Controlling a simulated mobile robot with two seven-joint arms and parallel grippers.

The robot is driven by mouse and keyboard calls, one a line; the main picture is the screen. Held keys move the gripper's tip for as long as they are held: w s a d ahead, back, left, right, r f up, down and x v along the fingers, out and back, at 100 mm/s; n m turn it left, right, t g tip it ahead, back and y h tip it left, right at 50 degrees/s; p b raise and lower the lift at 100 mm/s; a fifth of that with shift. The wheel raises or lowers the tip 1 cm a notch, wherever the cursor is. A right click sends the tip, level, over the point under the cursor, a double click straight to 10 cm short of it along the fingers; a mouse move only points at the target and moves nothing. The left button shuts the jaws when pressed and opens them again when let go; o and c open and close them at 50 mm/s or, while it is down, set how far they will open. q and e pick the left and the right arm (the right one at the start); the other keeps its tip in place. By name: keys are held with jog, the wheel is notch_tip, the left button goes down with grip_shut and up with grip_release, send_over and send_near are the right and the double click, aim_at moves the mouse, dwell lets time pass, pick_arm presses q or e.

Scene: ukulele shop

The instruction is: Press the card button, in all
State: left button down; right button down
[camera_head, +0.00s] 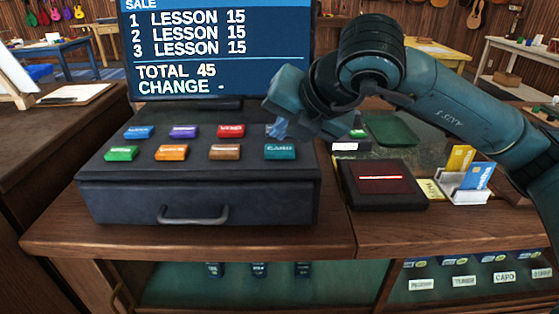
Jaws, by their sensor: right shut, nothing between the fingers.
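The teal card button (280,153) is at the right end of the front row on the dark cash register (198,190), and its label reads CARD. My right gripper (278,129) is shut and empty. Its fingertips point down over the right end of the back row, just behind the card button in the picture. They partly hide what is there. I cannot tell whether they touch anything. The register's screen (210,50) lists three lessons at 15 each, a total of 45 and a dash for change. My left gripper is not in view.
Other coloured buttons, such as the brown one (225,152) and the red one (231,131), sit close by. A dark card reader (382,196) with a red line and a card holder (470,192) with upright cards stand at the right. The drawer handle (194,216) juts out in front.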

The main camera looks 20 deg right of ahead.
dwell(0.3)
dwell(0.7)
dwell(0.8)
jog(key=shift+f, duration=0.15)
jog(key=shift+f+b, duration=0.35)
jog(key=shift+b, duration=0.35)
